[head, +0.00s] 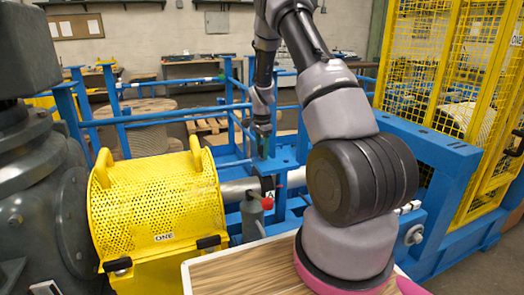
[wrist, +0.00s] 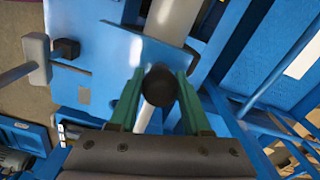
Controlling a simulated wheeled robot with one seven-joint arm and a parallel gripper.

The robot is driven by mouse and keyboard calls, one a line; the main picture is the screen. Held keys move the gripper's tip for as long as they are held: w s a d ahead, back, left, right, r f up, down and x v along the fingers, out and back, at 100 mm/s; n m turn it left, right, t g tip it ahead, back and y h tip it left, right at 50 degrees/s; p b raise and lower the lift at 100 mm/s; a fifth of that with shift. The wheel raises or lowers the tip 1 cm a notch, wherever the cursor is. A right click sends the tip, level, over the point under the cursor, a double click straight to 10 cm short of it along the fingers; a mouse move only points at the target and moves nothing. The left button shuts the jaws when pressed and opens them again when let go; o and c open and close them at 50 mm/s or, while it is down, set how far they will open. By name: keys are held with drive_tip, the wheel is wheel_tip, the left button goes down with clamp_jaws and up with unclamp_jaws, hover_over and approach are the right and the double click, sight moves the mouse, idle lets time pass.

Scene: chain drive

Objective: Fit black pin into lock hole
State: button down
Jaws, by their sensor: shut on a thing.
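In the wrist view, the black pin (wrist: 160,84) shows as a round dark end between the two green fingers of my gripper (wrist: 160,95). The fingers are shut on it. In the head view, my gripper (head: 262,132) points down above the blue frame (head: 284,160), behind the yellow guard. The pin is too small to make out there. I cannot pick out the lock hole in either view. I cannot tell whether the pin touches the frame or is in a hole.
A yellow perforated guard (head: 155,205) and grey machinery (head: 30,190) stand at the left. A silver shaft (head: 236,190) runs beside a grey post with a red part (head: 266,203). Blue rails (head: 180,116) surround the area. A yellow mesh cage (head: 450,80) stands at the right.

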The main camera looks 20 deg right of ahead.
drive_tip(key=shift+f, duration=0.3)
drive_tip(key=shift+c, duration=1.4)
unclamp_jaws()
wheel_tip(320, 180, up, 11)
drive_tip(key=shift+f, duration=0.1)
